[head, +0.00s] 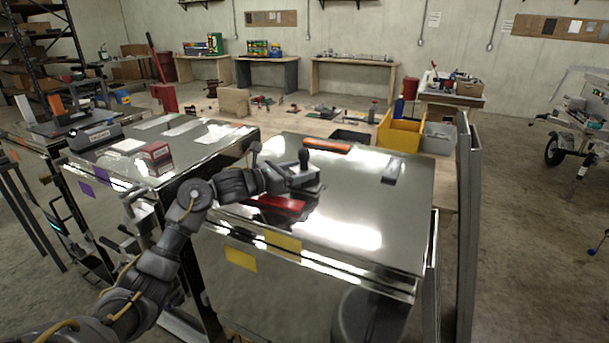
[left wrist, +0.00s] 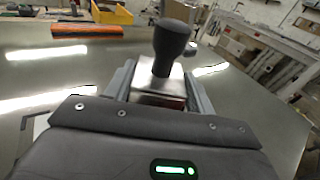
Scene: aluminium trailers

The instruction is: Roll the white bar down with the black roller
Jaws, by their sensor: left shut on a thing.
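My left gripper (head: 306,178) is over the near metal-topped trailer. Its fingers are shut on a metal block with an upright black knob (head: 304,157). In the left wrist view the black knob (left wrist: 171,42) stands on the shiny metal block (left wrist: 160,88) between the fingers. I cannot tell whether this is the black roller, as its underside is hidden. I cannot make out the white bar with certainty; bright streaks on the metal top look like reflections. A small grey piece with a pale face (head: 393,172) lies on the right of the top. My right gripper is out of view.
A red piece (head: 277,203) lies just below my left gripper. An orange bar (head: 327,145) lies at the top's far edge. A yellow bin (head: 398,133) and grey bin (head: 439,138) stand beyond. The top's middle right (head: 380,205) is mostly clear. Another metal-topped trailer (head: 190,160) stands left.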

